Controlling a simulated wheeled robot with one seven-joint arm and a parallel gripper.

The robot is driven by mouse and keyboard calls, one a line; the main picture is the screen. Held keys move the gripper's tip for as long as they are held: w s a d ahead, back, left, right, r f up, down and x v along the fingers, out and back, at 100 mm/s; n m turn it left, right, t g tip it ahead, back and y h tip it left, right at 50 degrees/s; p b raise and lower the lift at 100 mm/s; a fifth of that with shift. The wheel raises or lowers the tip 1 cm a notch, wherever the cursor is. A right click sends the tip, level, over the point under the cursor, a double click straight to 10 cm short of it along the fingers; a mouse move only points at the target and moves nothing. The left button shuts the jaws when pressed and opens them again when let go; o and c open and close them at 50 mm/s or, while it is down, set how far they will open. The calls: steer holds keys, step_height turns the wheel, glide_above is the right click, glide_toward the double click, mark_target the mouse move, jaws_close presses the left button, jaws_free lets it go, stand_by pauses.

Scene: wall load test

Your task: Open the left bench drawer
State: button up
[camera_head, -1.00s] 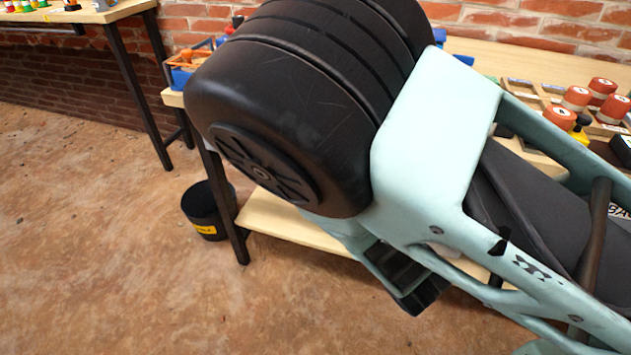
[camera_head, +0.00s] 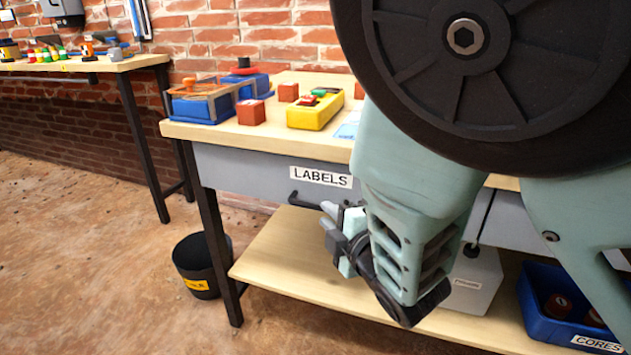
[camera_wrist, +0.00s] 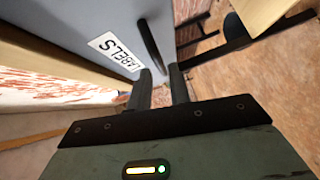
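The left bench drawer (camera_head: 240,171) is a grey front under the wooden bench top, with a white LABELS sign (camera_head: 320,177). It looks closed. Its black bar handle (camera_head: 294,198) sticks out below the sign, its right part close to my gripper. My gripper (camera_head: 326,216) is at the right end of the handle, below the sign. In the wrist view the handle (camera_wrist: 149,42) runs down toward the gap between my two dark fingers (camera_wrist: 160,75). The fingers are apart, with the handle's near end at or just beyond their tips; I cannot tell whether they touch it.
The bench top (camera_head: 190,131) holds a blue bin (camera_head: 205,107), a yellow box (camera_head: 314,113) and red blocks. A lower shelf (camera_head: 275,250) holds a white container (camera_head: 478,280) and a blue CORES bin (camera_head: 545,310). A black bucket (camera_head: 197,262) stands by the bench leg. Floor in front is clear.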

mark_target(320, 209)
steer(key=x, duration=0.5)
steer(key=shift+b, duration=0.35)
jaws_close()
